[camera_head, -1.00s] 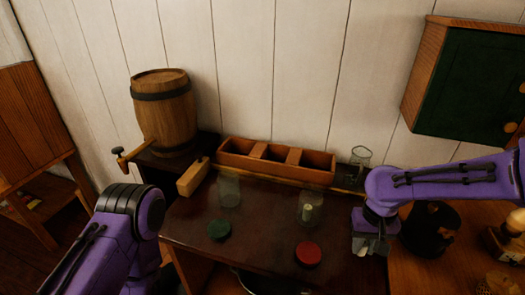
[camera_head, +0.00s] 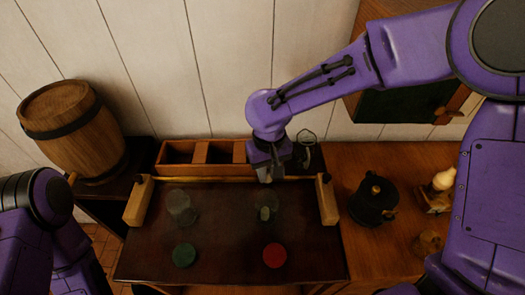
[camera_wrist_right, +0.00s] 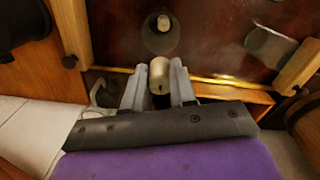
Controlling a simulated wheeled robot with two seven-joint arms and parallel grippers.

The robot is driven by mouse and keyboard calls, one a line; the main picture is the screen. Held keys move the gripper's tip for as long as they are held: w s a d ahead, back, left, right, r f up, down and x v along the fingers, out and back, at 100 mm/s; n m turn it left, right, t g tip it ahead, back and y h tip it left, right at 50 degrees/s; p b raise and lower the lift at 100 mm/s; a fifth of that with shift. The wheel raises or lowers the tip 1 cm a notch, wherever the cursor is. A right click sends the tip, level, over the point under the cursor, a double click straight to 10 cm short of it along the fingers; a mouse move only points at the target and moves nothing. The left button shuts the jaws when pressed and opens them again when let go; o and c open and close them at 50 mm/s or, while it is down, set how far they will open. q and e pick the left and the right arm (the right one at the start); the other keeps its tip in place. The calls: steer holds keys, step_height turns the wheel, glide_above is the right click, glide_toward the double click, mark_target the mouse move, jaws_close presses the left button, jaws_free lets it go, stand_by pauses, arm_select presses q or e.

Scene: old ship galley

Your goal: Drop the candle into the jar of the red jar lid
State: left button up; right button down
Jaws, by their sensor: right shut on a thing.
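The red jar lid (camera_head: 274,256) lies on the dark tabletop. A clear glass jar (camera_head: 266,199) stands behind it with a pale piece (camera_head: 264,213) inside; the jar also shows in the right wrist view (camera_wrist_right: 160,43). My right gripper (camera_head: 265,177) is above the back of the table, just behind this jar. In the right wrist view its fingers are shut on the candle (camera_wrist_right: 161,70), a cream cylinder, apart from the jar opening. The candle is hardly visible in the head view. My left arm shows at the left edge; its gripper is out of view.
A second glass jar (camera_head: 180,203) stands to the left, behind a green lid (camera_head: 184,255). A wooden divided box (camera_head: 203,171) lines the back. Wooden blocks (camera_head: 138,202) flank the tabletop. A dark kettle (camera_head: 373,200) and a barrel (camera_head: 72,130) stand at the sides.

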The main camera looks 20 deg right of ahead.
mark_target(267, 182)
steer(key=f, duration=0.5)
steer(key=shift+s+a+f, duration=0.2)
steer(key=shift+f, duration=0.2)
steer(key=shift+s+d+f, duration=0.15)
steer(key=shift+s+f, duration=0.35)
steer(key=shift+f, duration=0.1)
arm_select(q)
steer(key=shift+s, duration=0.65)
arm_select(e)
steer(key=shift+w+f, duration=0.25)
steer(key=shift+w, duration=0.05)
arm_select(q)
steer(key=shift+s+r, duration=0.1)
arm_select(e)
steer(key=shift+s+r, duration=0.1)
steer(key=shift+s, duration=0.25)
